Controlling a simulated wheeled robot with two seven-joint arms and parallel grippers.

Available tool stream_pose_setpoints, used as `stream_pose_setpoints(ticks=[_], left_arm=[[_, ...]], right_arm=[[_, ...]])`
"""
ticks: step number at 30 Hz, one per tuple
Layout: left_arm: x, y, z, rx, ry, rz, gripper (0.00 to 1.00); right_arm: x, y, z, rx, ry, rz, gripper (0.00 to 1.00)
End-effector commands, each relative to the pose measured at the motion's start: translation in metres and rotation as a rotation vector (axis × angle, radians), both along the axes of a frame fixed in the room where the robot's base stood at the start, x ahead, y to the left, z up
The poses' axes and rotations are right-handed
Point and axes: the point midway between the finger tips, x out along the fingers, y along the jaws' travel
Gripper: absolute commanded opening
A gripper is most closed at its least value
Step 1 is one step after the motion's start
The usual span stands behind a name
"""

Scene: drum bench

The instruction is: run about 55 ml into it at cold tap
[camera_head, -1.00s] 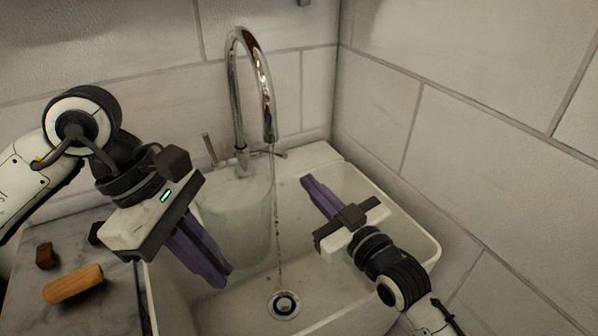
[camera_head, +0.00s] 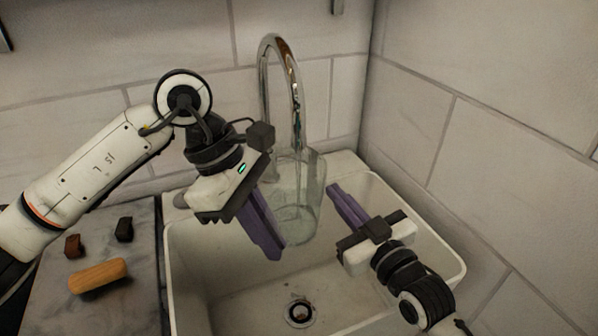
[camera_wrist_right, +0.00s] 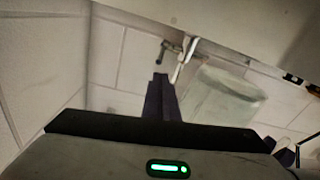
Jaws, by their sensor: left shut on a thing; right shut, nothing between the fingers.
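A clear glass vessel (camera_head: 306,200) stands roughly upright above the sink, its mouth under the spout of the chrome tap (camera_head: 267,85). My left gripper (camera_head: 272,250), with purple fingers, is shut on it at its left side. No stream reaches the drain below; how much water is inside I cannot tell. My right gripper (camera_head: 340,198) is shut and empty over the right side of the sink, its fingertips just right of the vessel. The right wrist view shows its fingers (camera_wrist_right: 160,95), with the vessel (camera_wrist_right: 222,95) to their right.
The white sink (camera_head: 235,290) has its drain (camera_head: 299,312) below the vessel. On the marble counter (camera_head: 60,315) at left lie a wooden cylinder (camera_head: 99,276), a brown block (camera_head: 73,245) and a dark block (camera_head: 124,229). Tiled walls close in behind and right.

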Motion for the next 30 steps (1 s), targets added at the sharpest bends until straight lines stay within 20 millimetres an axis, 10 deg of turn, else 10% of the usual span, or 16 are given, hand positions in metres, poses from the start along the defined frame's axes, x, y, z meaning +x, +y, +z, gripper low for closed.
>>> stream_pose_setpoints(ticks=[10, 22, 30], left_arm=[[-0.052, 0.043, 0.0, -0.001, -0.002, 0.002, 0.0], [-0.057, 0.047, 0.0, 0.0, -0.001, 0.0, 0.0], [-0.057, 0.047, 0.001, -0.002, -0.001, 0.001, 0.0]], right_arm=[[0.0, 0.0, 0.0, 0.0, 0.0, 0.0, 0.0], [0.0, 0.0, 0.0, -0.014, -0.005, 0.0, 0.0], [-0.005, 0.01, -0.011, -0.46, -0.17, 0.005, 0.0]])
